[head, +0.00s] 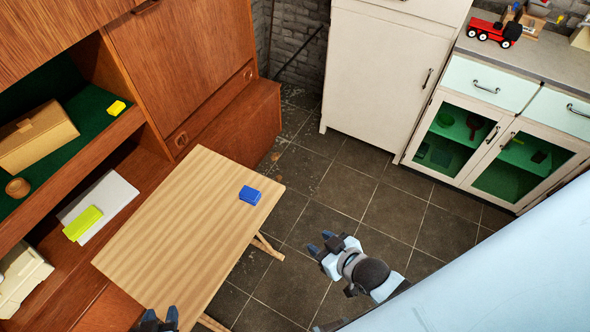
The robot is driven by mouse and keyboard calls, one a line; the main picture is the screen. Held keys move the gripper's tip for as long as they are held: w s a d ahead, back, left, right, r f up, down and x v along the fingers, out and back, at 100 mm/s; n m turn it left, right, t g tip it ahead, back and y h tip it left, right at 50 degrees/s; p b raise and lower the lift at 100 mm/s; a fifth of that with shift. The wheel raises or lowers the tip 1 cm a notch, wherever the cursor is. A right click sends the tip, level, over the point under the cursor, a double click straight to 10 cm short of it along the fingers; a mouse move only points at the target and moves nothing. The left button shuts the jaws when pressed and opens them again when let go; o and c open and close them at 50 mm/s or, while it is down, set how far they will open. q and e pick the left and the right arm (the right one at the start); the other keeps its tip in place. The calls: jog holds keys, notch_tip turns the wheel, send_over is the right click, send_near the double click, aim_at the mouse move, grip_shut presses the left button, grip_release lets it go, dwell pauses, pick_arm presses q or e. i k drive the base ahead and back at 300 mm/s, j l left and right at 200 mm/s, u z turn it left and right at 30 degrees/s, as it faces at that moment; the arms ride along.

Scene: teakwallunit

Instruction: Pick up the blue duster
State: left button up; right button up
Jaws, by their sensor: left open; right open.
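A small blue block-like thing, which looks like the blue duster (250,195), lies on the light wooden table (165,245) near its right end. My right gripper (321,243) is open and empty, to the right of the table and below the duster in the picture, apart from both. My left gripper (160,316) is open at the bottom edge, by the table's near end; only its tips show. Nothing hides the duster.
A teak wall unit (190,50) stands left, with a yellow block (117,107), a cardboard box (37,137) and a lime-green thing (83,223) on its shelves. A cream cupboard (385,75) and glass-door cabinet (480,140) stand behind. Tiled floor (345,190) is clear between.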

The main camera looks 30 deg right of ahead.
aim_at(249, 194)
jog(key=z, duration=0.3)
jog(key=u, duration=1.45)
jog(key=z, duration=1.45)
jog(key=u, duration=0.75)
jog(key=l+u, duration=0.25)
jog(key=u, duration=0.15)
jog(key=i+l+u, duration=0.1)
jog(key=l+u, duration=0.15)
jog(key=u, duration=0.2)
jog(key=l+u, duration=0.25)
jog(key=u, duration=0.15)
jog(key=k+l+u, duration=0.2)
jog(key=l, duration=0.15)
jog(key=l+u, duration=0.15)
jog(key=l, duration=0.2)
jog(key=k+l+u, duration=0.2)
jog(key=i+l, duration=0.1)
